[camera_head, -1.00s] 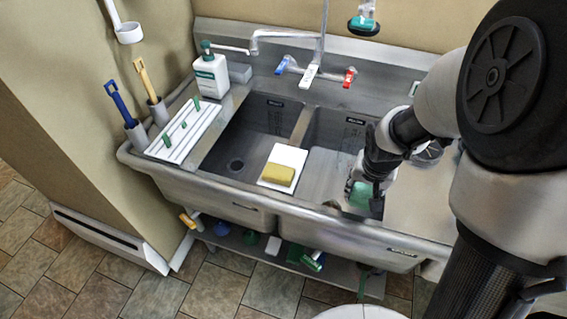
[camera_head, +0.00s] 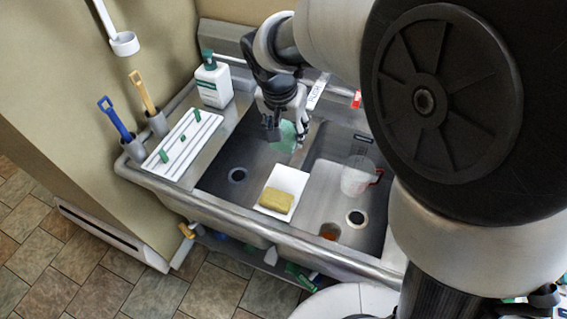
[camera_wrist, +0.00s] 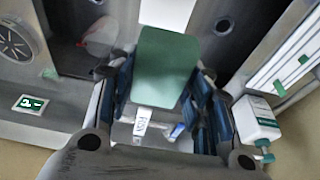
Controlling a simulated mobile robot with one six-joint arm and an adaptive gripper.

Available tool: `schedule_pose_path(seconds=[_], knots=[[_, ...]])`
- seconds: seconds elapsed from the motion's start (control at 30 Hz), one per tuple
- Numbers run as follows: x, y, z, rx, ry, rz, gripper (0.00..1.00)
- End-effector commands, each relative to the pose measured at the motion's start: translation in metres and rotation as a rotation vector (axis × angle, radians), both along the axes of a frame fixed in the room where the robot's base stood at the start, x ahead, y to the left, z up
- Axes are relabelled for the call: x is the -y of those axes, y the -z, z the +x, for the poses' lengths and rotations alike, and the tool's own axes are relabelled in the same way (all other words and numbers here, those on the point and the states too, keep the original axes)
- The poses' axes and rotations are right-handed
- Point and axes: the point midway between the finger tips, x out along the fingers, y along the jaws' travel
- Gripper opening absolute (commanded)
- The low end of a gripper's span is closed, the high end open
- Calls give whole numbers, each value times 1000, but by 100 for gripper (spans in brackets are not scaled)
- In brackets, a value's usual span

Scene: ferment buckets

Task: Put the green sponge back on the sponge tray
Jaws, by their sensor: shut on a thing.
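The green sponge (camera_head: 288,137) is between the fingers of my gripper (camera_head: 280,132), which is shut on it. They are above the back of the left sink basin, and fingers partly cover the sponge in the head view. In the wrist view the sponge (camera_wrist: 165,68) shows as a flat green block between the fingertips (camera_wrist: 162,85). The white sponge tray (camera_head: 290,178) sits on the divider between the basins, with a yellow sponge (camera_head: 276,199) on its front part. The tray's back part is bare. My gripper is behind the tray and apart from it.
A clear jug (camera_head: 356,178) stands in the right basin, near an orange-red item (camera_head: 329,232). A white slatted rack (camera_head: 183,143), a soap bottle (camera_head: 213,82) and brushes in holders (camera_head: 117,122) are at the left. The left basin's floor looks clear around its drain.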

Motion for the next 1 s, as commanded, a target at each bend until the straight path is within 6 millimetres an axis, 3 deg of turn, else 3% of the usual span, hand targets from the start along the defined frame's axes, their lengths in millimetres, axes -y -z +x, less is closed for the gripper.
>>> schedule_pose_path(seconds=[0.13,0.53,0.7,0.87,1.0], knots=[[-2,23,-1,-5,10,-4,23],[-1,129,-1,-4,8,-3,23],[-2,152,-1,-1,9,-1,23],[-1,160,-1,-2,8,-2,23],[-1,181,-1,-4,7,-3,23]])
